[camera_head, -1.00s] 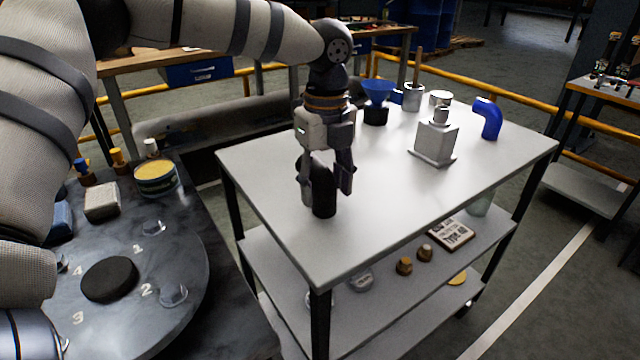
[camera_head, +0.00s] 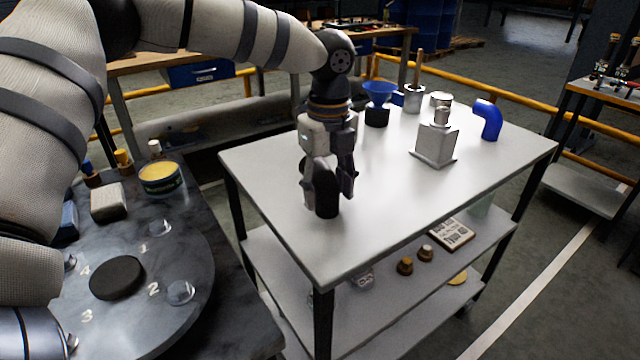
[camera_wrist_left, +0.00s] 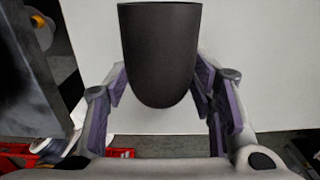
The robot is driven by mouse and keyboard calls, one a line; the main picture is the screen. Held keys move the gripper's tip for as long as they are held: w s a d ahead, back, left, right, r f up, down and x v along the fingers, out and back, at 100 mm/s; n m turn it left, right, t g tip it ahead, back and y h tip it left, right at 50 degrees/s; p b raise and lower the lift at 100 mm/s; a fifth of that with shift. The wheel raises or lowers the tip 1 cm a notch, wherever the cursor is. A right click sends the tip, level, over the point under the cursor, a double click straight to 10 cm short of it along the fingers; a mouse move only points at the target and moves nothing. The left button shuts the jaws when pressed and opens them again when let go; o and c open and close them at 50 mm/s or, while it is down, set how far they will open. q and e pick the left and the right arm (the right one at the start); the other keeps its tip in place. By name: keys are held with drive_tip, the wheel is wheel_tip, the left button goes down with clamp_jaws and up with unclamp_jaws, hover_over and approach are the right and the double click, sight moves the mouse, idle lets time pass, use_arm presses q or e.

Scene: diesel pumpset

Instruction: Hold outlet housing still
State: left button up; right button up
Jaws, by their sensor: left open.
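My left gripper (camera_head: 328,194) is low over the near left part of the grey cart top. Its fingers are open on either side of a dark upright cylinder (camera_head: 326,203). In the left wrist view the cylinder (camera_wrist_left: 160,50) stands between the open fingers (camera_wrist_left: 160,88), with a gap at least at its lower end. I cannot tell for sure which thing is the outlet housing. A grey block with a round neck (camera_head: 436,143) stands on the cart, apart from the gripper. My right gripper is not in view.
The cart top (camera_head: 385,215) is clear in front. A blue elbow (camera_head: 487,119), a blue funnel (camera_head: 379,91) and metal cylinders stand towards its back.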

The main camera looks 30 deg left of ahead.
sight(328, 175)
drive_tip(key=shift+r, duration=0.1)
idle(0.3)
use_arm(q)
drive_tip(key=shift+f, duration=0.1)
clamp_jaws()
drive_tip(key=shift+r+p, duration=0.45)
drive_tip(key=shift+r, duration=1.35)
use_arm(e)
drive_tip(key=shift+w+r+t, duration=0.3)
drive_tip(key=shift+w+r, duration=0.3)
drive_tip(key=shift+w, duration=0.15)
